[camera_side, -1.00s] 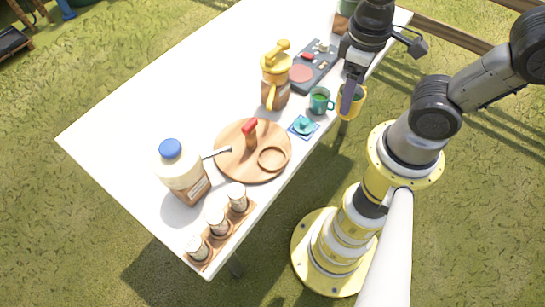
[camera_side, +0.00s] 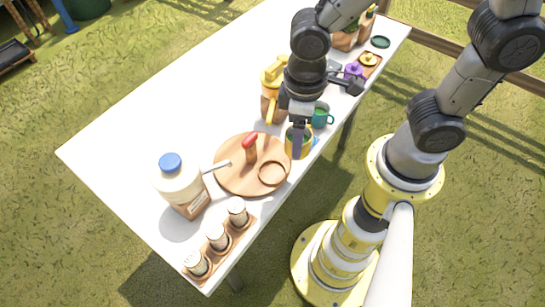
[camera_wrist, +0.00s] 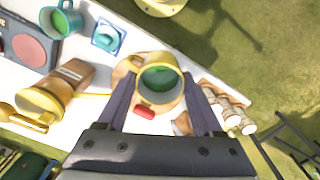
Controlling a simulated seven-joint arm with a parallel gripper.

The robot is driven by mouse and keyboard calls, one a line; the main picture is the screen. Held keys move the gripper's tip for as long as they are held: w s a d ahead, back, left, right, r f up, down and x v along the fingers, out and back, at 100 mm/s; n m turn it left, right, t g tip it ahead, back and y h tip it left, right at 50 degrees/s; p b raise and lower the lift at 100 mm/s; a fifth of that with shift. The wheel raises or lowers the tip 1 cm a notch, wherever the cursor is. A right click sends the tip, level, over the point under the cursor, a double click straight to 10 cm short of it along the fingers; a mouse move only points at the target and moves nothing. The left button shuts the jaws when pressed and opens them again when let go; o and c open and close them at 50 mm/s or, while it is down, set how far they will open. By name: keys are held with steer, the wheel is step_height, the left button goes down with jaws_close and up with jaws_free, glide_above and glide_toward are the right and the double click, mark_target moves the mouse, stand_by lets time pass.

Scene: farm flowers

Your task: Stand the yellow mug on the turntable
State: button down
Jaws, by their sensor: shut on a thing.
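The yellow mug (camera_side: 293,146), green inside, is held in my gripper (camera_side: 299,135) in the side view. It hangs by the right edge of the round wooden turntable (camera_side: 228,178); its height above the board is hard to tell. In the wrist view the mug (camera_wrist: 160,62) is between the two fingers of my gripper (camera_wrist: 160,92), its open top facing the camera. The turntable (camera_wrist: 120,73) shows partly behind the mug there. On the turntable stand a red-topped brown item (camera_side: 250,150) and a pale wooden ring (camera_side: 272,173).
A yellow-topped pitcher (camera_side: 270,95) and a teal mug (camera_side: 321,116) stand beyond the turntable. A blue-capped jug (camera_side: 180,185) and a rack of several jars (camera_side: 217,238) stand on the near side. A blue tile (camera_wrist: 107,36) lies near. The table's left part is clear.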

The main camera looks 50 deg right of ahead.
steer(key=w+f, duration=0.1)
steer(key=f, duration=0.1)
steer(key=w+a+f, duration=0.1)
steer(key=w+f, duration=0.1)
steer(key=w+a+f, duration=0.1)
steer(key=shift+w+a+f, duration=0.15)
steer(key=shift+a+f, duration=0.1)
steer(key=shift+f, duration=0.15)
steer(key=shift+w+a+f, duration=0.1)
steer(key=shift+f, duration=1.55)
steer(key=shift+f, duration=0.15)
steer(key=shift+c, duration=0.2)
jaws_free()
step_height(320, 180, up, 11)
steer(key=s+d+r+m+t, duration=0.2)
steer(key=s+d+r, duration=0.2)
steer(key=d+r, duration=0.2)
steer(key=s+d+r+m+t, duration=0.3)
steer(key=s+d+r, duration=0.2)
steer(key=d, duration=0.4)
steer(key=shift+r+t, duration=0.3)
steer(key=shift+r, duration=0.35)
